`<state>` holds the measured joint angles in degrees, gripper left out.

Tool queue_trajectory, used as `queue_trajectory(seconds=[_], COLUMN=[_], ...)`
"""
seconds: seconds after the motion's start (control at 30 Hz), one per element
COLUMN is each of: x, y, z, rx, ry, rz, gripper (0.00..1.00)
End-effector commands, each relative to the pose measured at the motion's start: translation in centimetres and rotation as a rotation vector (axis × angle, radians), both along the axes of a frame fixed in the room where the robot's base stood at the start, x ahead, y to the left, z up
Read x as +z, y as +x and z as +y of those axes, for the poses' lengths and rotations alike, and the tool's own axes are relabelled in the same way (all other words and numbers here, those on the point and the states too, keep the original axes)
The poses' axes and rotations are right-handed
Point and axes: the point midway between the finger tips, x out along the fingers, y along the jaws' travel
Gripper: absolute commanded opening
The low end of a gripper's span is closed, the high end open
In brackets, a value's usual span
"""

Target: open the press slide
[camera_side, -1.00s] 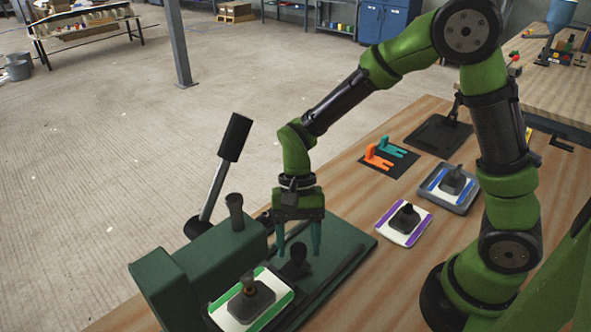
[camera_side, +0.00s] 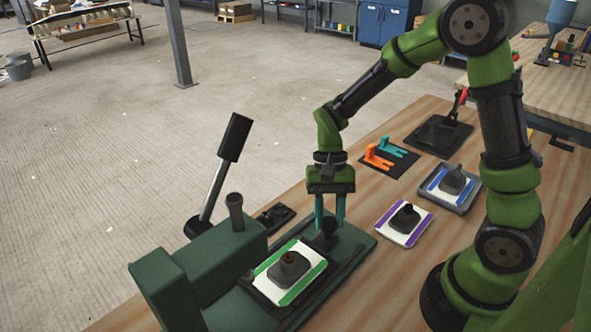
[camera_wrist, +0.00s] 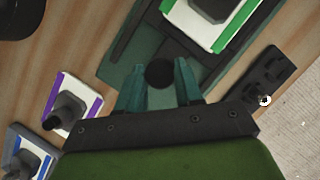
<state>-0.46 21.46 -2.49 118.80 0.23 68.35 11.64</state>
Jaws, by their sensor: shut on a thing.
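The green press (camera_side: 205,262) stands at the front left of the bench, with its black-gripped lever (camera_side: 222,165) raised and leaning right. Its slide carries a white mould with green strips (camera_side: 310,265) and a dark block on top, and lies out from the press body on the green base. My gripper (camera_side: 329,230) points down at the slide's dark knob (camera_side: 327,235), its teal fingers shut on it. In the wrist view the round knob (camera_wrist: 159,74) sits between the fingertips, and part of the green-striped mould (camera_wrist: 213,15) shows beyond.
A white mould with purple strips (camera_side: 404,222) and a blue-striped one in a grey tray (camera_side: 450,187) lie to the right. Orange and teal pieces (camera_side: 385,155) rest on a black mat behind. A small black fixture (camera_side: 275,217) lies left of my gripper.

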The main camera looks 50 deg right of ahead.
Motion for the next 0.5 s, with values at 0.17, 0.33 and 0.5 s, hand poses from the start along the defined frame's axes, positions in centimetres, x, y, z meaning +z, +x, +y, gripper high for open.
queue_trajectory(seconds=[0.17,0.33,0.5], x=[0.1,0.1,0.1], y=[0.1,0.1,0.1], z=[-3.2,-3.8,-3.8], rx=[-0.003,0.0,0.001], ry=[-0.001,-0.002,-0.002], rz=[-0.005,-0.005,-0.005], gripper=[0.0,0.0,0.0])
